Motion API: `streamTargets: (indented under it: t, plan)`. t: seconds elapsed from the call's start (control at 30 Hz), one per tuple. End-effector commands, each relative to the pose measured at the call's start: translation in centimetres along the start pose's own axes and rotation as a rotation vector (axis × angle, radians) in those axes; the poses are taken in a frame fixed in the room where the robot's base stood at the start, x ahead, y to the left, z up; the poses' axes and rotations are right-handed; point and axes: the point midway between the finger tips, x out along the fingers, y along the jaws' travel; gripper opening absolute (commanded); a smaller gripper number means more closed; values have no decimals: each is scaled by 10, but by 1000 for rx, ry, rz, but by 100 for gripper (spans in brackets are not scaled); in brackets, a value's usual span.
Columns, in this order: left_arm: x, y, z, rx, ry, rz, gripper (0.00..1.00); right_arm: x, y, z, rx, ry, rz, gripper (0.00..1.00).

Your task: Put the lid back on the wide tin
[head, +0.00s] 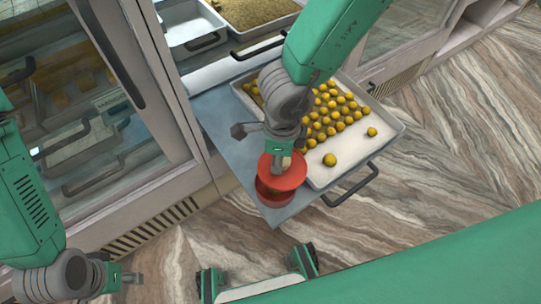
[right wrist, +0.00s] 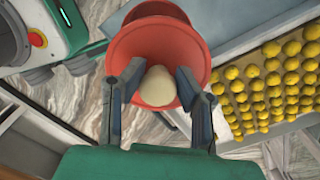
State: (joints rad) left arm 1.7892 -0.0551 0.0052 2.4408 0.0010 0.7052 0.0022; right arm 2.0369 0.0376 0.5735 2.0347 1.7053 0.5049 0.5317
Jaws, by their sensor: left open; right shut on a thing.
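The red lid (head: 290,181) is a round disc over the wide tin (head: 268,197), which is also red and stands at the front corner of the grey counter shelf. My right gripper (head: 279,165) comes down from above onto the lid. In the right wrist view the fingers of my right gripper (right wrist: 159,82) are shut on the cream knob (right wrist: 157,90) of the lid (right wrist: 150,48). Part of the tin (right wrist: 152,9) shows beyond the lid. I cannot tell whether the lid touches the tin's rim. My left gripper (head: 130,278) is open and empty at the lower left, away from the tin.
A white tray (head: 330,178) of round yellow sweets lies right beside the tin, with a dark handle (head: 352,186) at its front. A glass display case (head: 100,120) stands to the left. Metal trays (head: 190,30) are at the back. The marbled floor (head: 460,130) is clear.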

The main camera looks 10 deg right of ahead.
Motion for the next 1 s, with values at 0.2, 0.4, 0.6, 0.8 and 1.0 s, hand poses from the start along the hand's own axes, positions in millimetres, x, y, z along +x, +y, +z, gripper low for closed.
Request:
streamTargets:
  t: [0.2, 0.4, 0.6, 0.8, 1.0]
  plan:
    - [20, 0, 1, 0, 0, 0, 47, 15, 4, 10, -3, 12, -9, 0]
    - [40, 0, 2, -1, 0, -1, 47, 31, 4, 9, -2, 13, -9, 0]
    - [53, 0, 3, -1, -1, -1, 47, 47, 2, 2, 0, 6, -2, 0]
    - [57, 0, 3, 0, 0, 0, 47, 58, 2, 4, -1, 6, -4, 0]
    - [57, 0, 3, 0, 0, 0, 47, 59, 4, 8, 0, 13, -9, 0]
